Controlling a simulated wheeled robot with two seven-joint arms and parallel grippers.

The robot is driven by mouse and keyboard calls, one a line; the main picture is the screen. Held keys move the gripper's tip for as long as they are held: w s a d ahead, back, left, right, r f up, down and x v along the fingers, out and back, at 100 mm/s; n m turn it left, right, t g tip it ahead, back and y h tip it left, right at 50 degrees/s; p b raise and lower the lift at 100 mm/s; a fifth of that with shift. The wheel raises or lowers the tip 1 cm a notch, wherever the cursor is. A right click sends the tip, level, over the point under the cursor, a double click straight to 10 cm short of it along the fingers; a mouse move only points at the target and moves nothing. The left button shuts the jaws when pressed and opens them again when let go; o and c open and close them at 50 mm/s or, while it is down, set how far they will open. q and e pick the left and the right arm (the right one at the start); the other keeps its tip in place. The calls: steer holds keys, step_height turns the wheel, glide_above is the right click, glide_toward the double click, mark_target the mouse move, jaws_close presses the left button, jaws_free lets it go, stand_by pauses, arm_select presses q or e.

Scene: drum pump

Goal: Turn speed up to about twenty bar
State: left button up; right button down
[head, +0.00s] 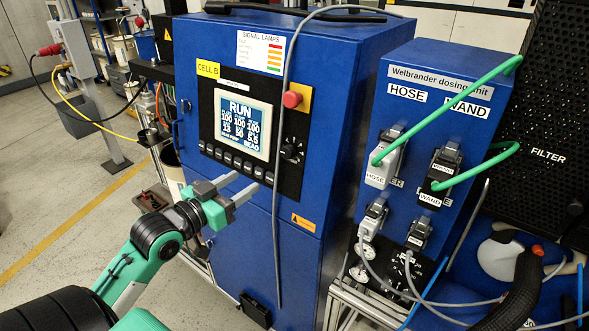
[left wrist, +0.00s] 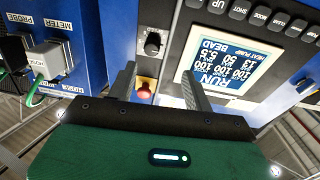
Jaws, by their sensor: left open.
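The blue cabinet (head: 335,60) carries a black panel with a lit screen (head: 243,125), which also shows upside down in the left wrist view (left wrist: 228,65). It reads RUN, rows of 100, then 13, 50, 5.5, and BEAD. A black knob (head: 291,152) sits right of the screen; it also shows in the left wrist view (left wrist: 153,43). A row of buttons (head: 232,162) runs below the screen. My left gripper (head: 245,186) is open and empty in front of the panel, below and left of the knob, apparently touching nothing. My right gripper is out of view.
A red mushroom button (head: 292,99) on a yellow plate sits above the knob. A grey cable hangs down in front of the panel. The dosing unit (head: 440,75) with plugs and green hoses stands at right. Open floor (head: 60,200) lies left.

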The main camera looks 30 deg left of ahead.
mark_target(285, 155)
arm_select(q)
steer(key=w+d+p, duration=0.1)
steer(key=w, duration=0.3)
steer(key=w+d+r+p, duration=0.1)
steer(key=w+p, duration=0.1)
steer(key=w, duration=0.2)
steer(key=w+d+p, duration=0.1)
steer(key=w, duration=0.3)
steer(key=shift+r+p, duration=0.25)
steer(key=shift+p, duration=0.15)
steer(key=shift+w+d+f, duration=0.1)
steer(key=shift+w+f, duration=0.05)
steer(key=shift+w, duration=0.4)
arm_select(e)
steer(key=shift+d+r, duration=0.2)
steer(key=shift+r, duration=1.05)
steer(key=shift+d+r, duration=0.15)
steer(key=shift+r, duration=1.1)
arm_select(q)
steer(key=shift+c, duration=0.4)
